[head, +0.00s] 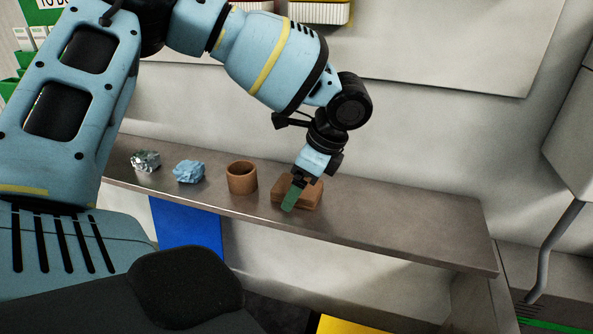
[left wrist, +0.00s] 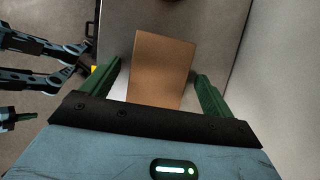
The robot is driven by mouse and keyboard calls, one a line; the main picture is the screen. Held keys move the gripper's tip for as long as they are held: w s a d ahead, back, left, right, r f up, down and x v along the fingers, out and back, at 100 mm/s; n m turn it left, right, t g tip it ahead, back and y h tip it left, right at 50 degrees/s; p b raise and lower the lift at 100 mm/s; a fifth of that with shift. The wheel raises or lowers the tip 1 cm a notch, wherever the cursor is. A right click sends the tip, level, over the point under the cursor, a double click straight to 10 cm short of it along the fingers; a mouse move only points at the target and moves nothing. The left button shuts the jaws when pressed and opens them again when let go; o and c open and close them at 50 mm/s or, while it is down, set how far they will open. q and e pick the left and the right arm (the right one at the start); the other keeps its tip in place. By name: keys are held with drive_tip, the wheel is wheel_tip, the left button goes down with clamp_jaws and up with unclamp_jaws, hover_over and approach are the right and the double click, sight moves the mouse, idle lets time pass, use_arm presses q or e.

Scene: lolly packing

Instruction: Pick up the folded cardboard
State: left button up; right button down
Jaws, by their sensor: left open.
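The folded cardboard (head: 311,198) is a flat brown block lying on the grey shelf, right of the brown cup-like roll. In the left wrist view the folded cardboard (left wrist: 160,68) shows as a tan panel between my two green fingers. My left gripper (head: 292,194) is at the cardboard from above, and one green finger hides part of it in the head view. The left gripper (left wrist: 160,88) is open, with a finger on each side of the cardboard and a visible gap on the right side. My right gripper does not show in the head view.
A brown cardboard ring (head: 242,178), a crumpled blue item (head: 189,171) and a crumpled silvery item (head: 145,161) stand in a row to the left on the shelf (head: 420,225). The shelf's right part is clear. A wall rises close behind it.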

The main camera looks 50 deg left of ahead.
use_arm(q)
drive_tip(key=shift+c, duration=0.5)
drive_tip(key=c, duration=0.9)
drive_tip(key=shift+r, duration=0.1)
drive_tip(key=shift+c, duration=0.3)
drive_tip(key=shift+r, duration=0.6)
drive_tip(key=shift+s+d+r, duration=0.1)
drive_tip(key=shift+s+r, duration=0.05)
drive_tip(key=shift+r, duration=0.4)
drive_tip(key=shift+s+r, duration=0.1)
drive_tip(key=shift+r, duration=0.45)
drive_tip(key=s+d, duration=0.2)
drive_tip(key=s, duration=0.5)
drive_tip(key=s+d+r, duration=0.1)
drive_tip(key=s+d, duration=0.2)
drive_tip(key=s, duration=0.4)
drive_tip(key=shift+s+d+r, duration=0.15)
drive_tip(key=shift+s, duration=0.15)
